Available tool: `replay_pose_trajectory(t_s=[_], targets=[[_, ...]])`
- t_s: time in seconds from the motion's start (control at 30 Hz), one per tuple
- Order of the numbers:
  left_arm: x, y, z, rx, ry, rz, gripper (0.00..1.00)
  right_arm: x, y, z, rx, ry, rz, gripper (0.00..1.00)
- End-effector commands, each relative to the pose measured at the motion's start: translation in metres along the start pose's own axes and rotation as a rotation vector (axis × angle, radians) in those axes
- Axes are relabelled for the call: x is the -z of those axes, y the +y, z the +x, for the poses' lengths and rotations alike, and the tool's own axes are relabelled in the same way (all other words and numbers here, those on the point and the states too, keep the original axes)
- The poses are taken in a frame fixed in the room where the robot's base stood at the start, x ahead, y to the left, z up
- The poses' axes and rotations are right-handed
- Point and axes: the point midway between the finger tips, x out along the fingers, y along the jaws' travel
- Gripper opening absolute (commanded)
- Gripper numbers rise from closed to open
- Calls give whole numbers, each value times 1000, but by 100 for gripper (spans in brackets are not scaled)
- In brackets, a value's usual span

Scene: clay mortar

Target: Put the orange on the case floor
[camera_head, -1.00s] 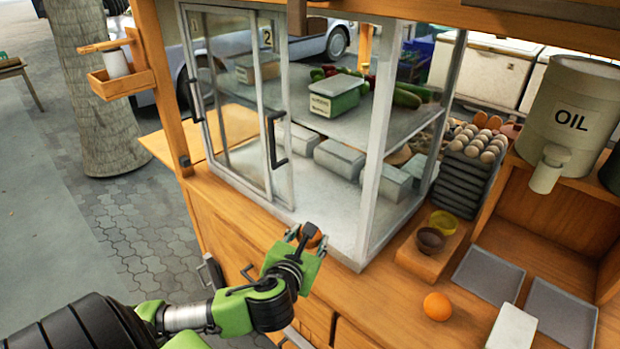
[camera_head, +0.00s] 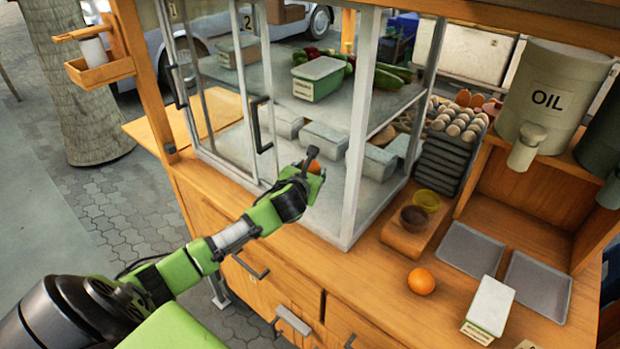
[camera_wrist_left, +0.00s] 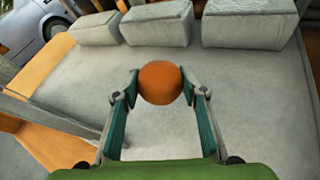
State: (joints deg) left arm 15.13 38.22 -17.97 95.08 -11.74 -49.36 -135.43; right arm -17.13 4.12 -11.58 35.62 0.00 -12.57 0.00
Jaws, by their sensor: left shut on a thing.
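My left gripper (camera_head: 312,172) is shut on an orange (camera_head: 314,166). In the left wrist view the orange (camera_wrist_left: 160,82) sits between the two fingertips (camera_wrist_left: 160,88). The gripper reaches through the open front of the glass case, and the orange is over the grey case floor (camera_head: 325,212). The floor also shows bare around the orange in the left wrist view (camera_wrist_left: 240,90). I cannot tell how high above it the orange is. A second orange (camera_head: 421,281) lies on the wooden counter, right of the case. My right gripper is not in view.
White boxes (camera_head: 324,139) line the back of the case floor. A shelf above bears a labelled green container (camera_head: 318,78) and vegetables. A case post (camera_head: 357,130) stands right of the gripper; a sliding glass door (camera_head: 225,100) is left. Bowls (camera_head: 413,218) and trays (camera_head: 470,249) sit on the counter.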

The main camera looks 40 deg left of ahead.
Motion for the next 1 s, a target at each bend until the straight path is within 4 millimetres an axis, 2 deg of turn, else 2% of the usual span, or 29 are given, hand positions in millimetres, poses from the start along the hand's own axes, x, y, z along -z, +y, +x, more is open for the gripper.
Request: replay_pose_trajectory(t_s=[0.23, 0.57, 0.6, 0.67, 1.0], targets=[[29, -8, 11, 0, 5, -2, 12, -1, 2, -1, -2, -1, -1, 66], [33, -8, 13, 0, 1, 1, 12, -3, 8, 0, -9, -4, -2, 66], [34, -8, 13, 0, 2, 2, 42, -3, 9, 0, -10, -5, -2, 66], [33, -8, 13, 0, 2, 1, 56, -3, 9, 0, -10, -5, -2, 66], [32, -8, 12, 0, 2, 1, 56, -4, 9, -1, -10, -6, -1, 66]])
